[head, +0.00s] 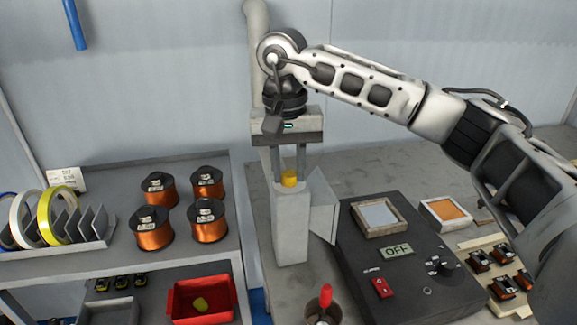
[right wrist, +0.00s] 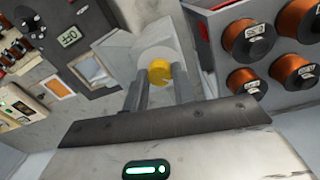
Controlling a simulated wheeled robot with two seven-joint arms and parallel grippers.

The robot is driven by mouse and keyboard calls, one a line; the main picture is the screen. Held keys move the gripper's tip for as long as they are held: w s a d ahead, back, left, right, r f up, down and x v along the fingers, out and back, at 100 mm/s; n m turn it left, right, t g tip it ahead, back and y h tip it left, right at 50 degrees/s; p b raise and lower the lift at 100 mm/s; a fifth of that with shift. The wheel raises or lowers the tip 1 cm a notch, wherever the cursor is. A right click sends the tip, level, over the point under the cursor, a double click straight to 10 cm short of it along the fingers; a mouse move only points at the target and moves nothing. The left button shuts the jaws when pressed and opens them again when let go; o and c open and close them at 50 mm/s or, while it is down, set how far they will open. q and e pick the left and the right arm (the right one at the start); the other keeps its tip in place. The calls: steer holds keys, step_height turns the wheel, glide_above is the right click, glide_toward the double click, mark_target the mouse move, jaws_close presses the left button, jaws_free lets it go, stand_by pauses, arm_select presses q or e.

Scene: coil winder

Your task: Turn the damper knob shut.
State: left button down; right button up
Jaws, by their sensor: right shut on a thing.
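The damper knob is a small yellow cap (head: 289,178) on top of a light grey upright post (head: 291,225) on the bench. My right gripper (head: 289,172) points straight down over the post, with its two fingers at either side of the yellow knob. It is shut on the knob. The right wrist view shows the yellow knob (right wrist: 160,72) between the fingertips (right wrist: 160,85). Part of the knob is hidden by the fingers in the head view. My left gripper is not in view.
A dark control box (head: 405,265) with an OFF display stands right of the post. Copper wire spools (head: 154,228) sit on the shelf at left, above a red bin (head: 201,300). A cup with a red-handled tool (head: 325,297) stands in front. A pale pipe (head: 257,60) rises behind the gripper.

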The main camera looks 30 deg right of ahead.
mark_target(285, 173)
steer(key=o, duration=1)
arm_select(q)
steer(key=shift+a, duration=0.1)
arm_select(e)
steer(key=shift+r, duration=0.1)
arm_select(q)
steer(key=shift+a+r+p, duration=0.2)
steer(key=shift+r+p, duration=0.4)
steer(key=shift+p, duration=0.65)
arm_select(e)
steer(key=r, duration=1.5)
steer(key=shift+w+a+r, duration=0.1)
steer(key=shift+a+r, duration=0.25)
steer(key=shift+r, duration=0.05)
